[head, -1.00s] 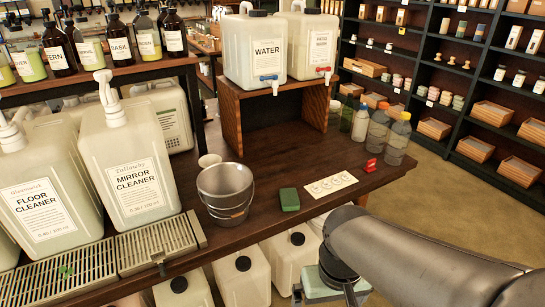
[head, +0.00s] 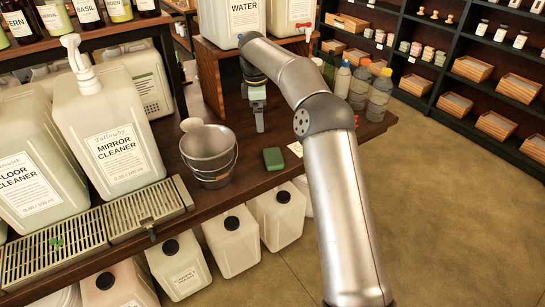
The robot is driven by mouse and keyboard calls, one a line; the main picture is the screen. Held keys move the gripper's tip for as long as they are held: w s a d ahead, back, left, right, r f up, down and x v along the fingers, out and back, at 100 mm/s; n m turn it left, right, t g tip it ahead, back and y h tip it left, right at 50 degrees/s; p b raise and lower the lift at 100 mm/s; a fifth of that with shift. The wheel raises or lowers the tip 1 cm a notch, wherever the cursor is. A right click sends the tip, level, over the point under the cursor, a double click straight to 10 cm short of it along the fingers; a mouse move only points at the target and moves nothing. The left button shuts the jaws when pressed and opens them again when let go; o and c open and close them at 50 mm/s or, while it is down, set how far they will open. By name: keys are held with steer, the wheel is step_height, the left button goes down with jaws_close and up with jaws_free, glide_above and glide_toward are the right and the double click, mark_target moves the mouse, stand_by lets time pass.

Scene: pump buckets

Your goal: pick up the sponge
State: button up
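The sponge appears to be the small dark green block (head: 273,158) lying on the wooden counter (head: 245,192), right of the metal bucket and near the counter's front edge. My gripper (head: 260,128) points down above the counter, behind the green block in the picture and apart from it. Its fingers are seen edge-on, so their opening cannot be made out. Nothing shows held in it.
A metal bucket (head: 208,156) stands left of the block. Jugs labelled Mirror Cleaner (head: 108,125) and Floor Cleaner stand farther left, by a slatted drip tray (head: 70,250). Water jugs (head: 230,25) stand on a wooden riser behind my arm. Bottles (head: 378,97) stand at the right end.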

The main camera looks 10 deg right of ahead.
steer(key=n, duration=0.1)
glide_above(273, 155)
step_height(273, 155, down, 5)
steer(key=shift+y, duration=0.4)
steer(key=f, duration=0.8)
steer(key=f+b, duration=0.1)
steer(key=f, duration=0.3)
steer(key=shift+s, duration=0.25)
steer(key=shift+n, duration=0.3)
steer(key=shift+w+f+p, duration=0.15)
steer(key=shift+f+p, duration=0.45)
steer(key=shift+f, duration=2.2)
steer(key=c, duration=0.8)
steer(key=shift+c, duration=0.3)
steer(key=shift+r, duration=0.1)
